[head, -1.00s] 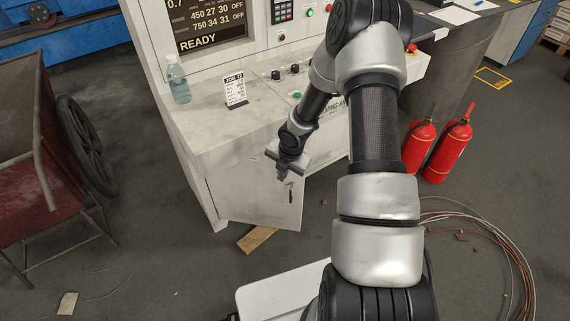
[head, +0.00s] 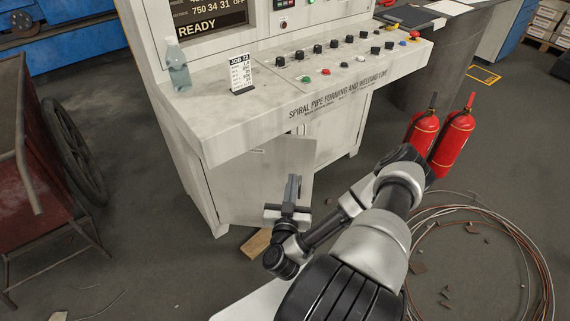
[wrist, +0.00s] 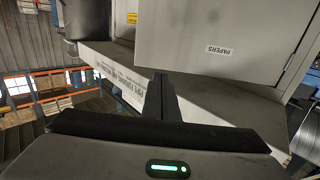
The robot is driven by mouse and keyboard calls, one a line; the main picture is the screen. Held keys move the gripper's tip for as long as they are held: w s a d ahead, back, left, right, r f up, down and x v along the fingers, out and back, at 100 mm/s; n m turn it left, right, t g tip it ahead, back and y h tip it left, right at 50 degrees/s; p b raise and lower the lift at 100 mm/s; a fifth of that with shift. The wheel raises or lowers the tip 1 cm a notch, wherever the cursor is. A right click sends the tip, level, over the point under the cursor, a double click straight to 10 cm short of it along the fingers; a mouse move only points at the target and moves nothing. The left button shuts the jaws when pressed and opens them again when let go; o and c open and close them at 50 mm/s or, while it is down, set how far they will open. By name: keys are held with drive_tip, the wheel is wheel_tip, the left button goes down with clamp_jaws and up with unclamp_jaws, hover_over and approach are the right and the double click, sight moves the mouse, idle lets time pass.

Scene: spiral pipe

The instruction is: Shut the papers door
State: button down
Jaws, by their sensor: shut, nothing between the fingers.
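The papers door (head: 255,185) is a pale grey panel under the front of the console. It stands ajar, swung outward, with its free edge at the right and a dark gap beside it near the top. In the wrist view the door (wrist: 225,25) fills the upper right and carries a "PAPERS" label (wrist: 218,50). My gripper (head: 293,180) is shut and empty, in front of the door near its free edge. In the wrist view the dark fingertips (wrist: 161,78) overlap the door's lower left edge. I cannot tell whether they touch it.
The console (head: 290,110) overhangs the door, with knobs, a job card (head: 241,73) and a bottle (head: 178,68) on top. A wood piece (head: 257,242) lies on the floor below. Fire extinguishers (head: 453,138) and coiled cable (head: 535,240) are at right, a red cart (head: 30,190) at left.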

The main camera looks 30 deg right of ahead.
sight(297, 144)
drive_tip(key=b+x, duration=0.2)
drive_tip(key=x, duration=1.1)
drive_tip(key=shift+w+d+b, duration=0.1)
drive_tip(key=shift+b, duration=0.25)
drive_tip(key=shift+w+d, duration=0.15)
drive_tip(key=shift+w, duration=0.1)
drive_tip(key=shift+w+d, duration=0.1)
